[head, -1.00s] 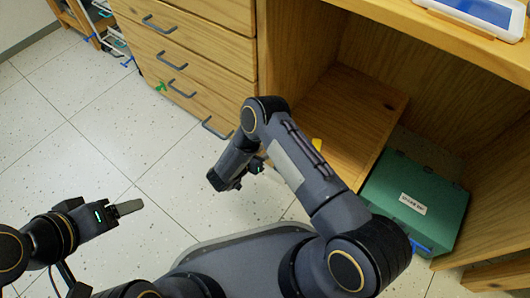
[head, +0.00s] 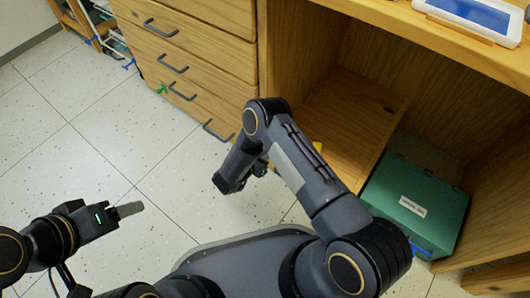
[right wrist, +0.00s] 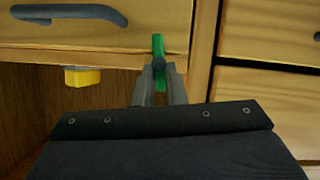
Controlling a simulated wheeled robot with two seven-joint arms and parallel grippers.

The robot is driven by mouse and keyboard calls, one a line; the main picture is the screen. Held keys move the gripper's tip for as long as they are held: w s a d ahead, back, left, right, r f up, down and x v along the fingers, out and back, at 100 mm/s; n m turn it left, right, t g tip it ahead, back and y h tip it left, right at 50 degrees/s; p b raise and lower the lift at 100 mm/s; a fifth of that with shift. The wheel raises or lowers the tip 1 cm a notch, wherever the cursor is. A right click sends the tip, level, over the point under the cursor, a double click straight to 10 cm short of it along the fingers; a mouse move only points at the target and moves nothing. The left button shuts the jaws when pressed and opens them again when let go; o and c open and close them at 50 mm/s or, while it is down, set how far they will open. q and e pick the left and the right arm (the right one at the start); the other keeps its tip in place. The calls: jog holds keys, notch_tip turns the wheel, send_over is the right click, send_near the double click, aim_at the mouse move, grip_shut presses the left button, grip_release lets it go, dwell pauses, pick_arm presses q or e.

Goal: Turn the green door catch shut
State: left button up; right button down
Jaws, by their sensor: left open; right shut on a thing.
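The green door catch (right wrist: 158,46) stands about upright in the right wrist view, at the lower right edge of a wooden front with a dark handle. My right gripper (right wrist: 160,66) is shut on it, and the fingers cover its middle. In the head view, my right arm's end hangs low in front of the cabinet, and its fingertips and the held catch are hidden there. My left gripper (head: 130,209) is open and empty above the floor at left, seen from the side.
A yellow piece (right wrist: 83,76) sits under the wooden front. A small green piece (head: 162,88) shows by the drawers (head: 190,60). The tiled floor at left is clear.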

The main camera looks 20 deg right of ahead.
jog(key=shift+s+d+m+t+y, duration=0.1)
jog(key=shift+m+t+y, duration=0.2)
jog(key=shift+m, duration=0.4)
jog(key=c, duration=1.5)
grip_release()
jog(key=p+v, duration=0.3)
jog(key=v, duration=0.5)
jog(key=shift+f, duration=0.1)
